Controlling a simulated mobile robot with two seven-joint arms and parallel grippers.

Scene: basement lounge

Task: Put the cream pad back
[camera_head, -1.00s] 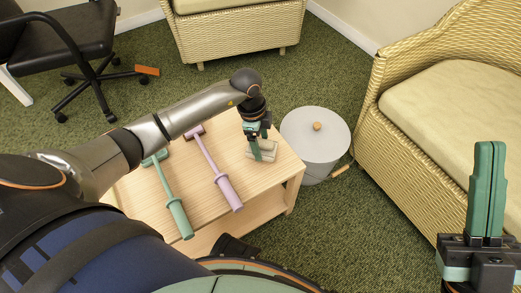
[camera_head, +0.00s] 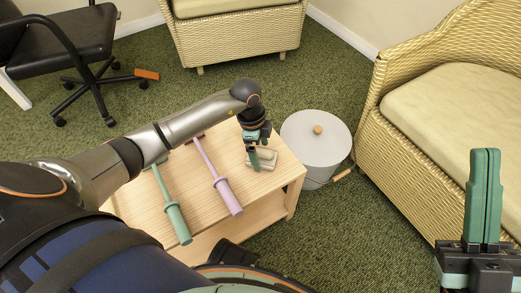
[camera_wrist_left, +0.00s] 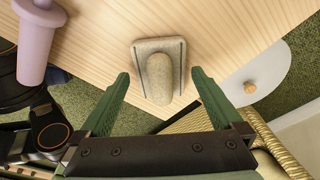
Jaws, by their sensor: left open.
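The cream pad (camera_head: 267,158), a speckled beige rounded slab with a raised rounded grip, lies on the wooden table (camera_head: 192,202) near its right edge. It also shows in the left wrist view (camera_wrist_left: 174,47), flat on the wood. My left gripper (camera_head: 254,161) is over the pad, partly hiding it. In the left wrist view my left gripper's fingers (camera_wrist_left: 160,74) are wide apart, one to each side of the pad's grip, with nothing between them held. My right gripper (camera_head: 485,153) is upright at the right, its fingers together and empty, away from the table.
A teal mallet-like tool (camera_head: 172,205) and a lilac one (camera_head: 219,178) lie on the table left of the pad. A grey lidded bin (camera_head: 316,148) stands close to the table's right side. Wicker armchairs (camera_head: 405,165) and a black office chair (camera_head: 75,45) stand around.

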